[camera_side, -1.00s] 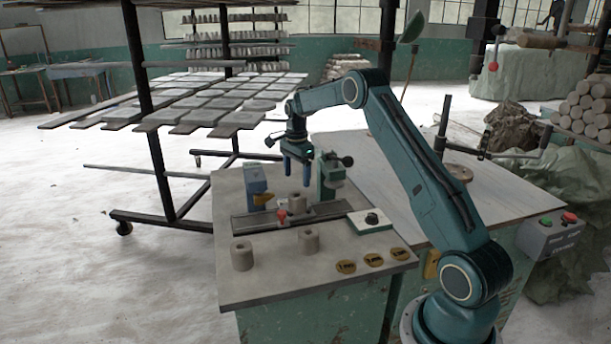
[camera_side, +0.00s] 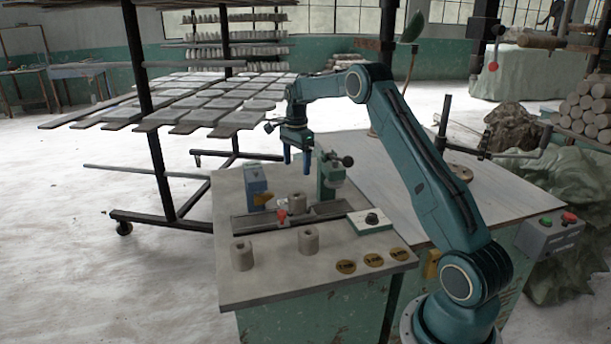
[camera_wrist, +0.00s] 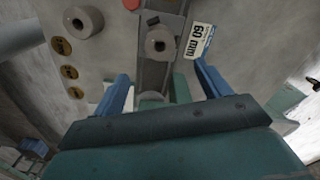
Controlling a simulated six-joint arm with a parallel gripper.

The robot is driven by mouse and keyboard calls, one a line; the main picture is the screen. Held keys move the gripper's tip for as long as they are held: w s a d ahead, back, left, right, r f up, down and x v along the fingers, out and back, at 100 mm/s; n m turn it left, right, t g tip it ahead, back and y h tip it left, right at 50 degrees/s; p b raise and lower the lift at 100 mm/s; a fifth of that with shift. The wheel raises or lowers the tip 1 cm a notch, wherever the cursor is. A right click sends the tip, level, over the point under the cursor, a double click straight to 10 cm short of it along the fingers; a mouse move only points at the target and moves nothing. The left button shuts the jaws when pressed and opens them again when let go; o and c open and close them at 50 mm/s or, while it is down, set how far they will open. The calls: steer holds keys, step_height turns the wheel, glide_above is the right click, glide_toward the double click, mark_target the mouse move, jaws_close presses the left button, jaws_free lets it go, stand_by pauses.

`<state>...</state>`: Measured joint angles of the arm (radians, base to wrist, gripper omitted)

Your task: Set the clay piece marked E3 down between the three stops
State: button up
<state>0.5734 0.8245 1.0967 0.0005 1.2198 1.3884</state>
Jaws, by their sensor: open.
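Three grey clay pieces with centre holes stand upright in the side view, and no E3 mark is readable on any. One (camera_side: 298,201) stands at the dark rail near the red knob (camera_side: 282,216); it also shows in the wrist view (camera_wrist: 158,43). A second (camera_side: 308,240) and a third (camera_side: 242,256) stand on the bench in front. My gripper (camera_side: 297,160) is open and empty, above and behind the rail piece, touching nothing. Its fingers frame the rail in the wrist view (camera_wrist: 165,88). I cannot make out the three stops for certain.
A blue block (camera_side: 256,184) and a green clamp-like fixture (camera_side: 331,178) stand behind the rail (camera_side: 250,224). A "60 mm" label (camera_wrist: 197,41) lies beside the rail.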

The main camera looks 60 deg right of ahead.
steer(key=s+a+r+n+t, duration=0.1)
steer(key=s+a+r+n, duration=0.4)
steer(key=a+r, duration=0.45)
steer(key=s+a+r+n+t, duration=0.2)
steer(key=s+a+r+n, duration=0.5)
steer(key=a, duration=0.4)
steer(key=s+a+f+n+t, duration=0.1)
steer(key=s+a+n, duration=0.4)
steer(key=s, duration=0.5)
steer(key=s+a+f+n+t, duration=0.1)
steer(key=s+a+n, duration=0.4)
steer(key=s, duration=0.5)
steer(key=shift+a+f+t, duration=0.3)
steer(key=shift+a+f, duration=0.1)
steer(key=shift+a, duration=0.45)
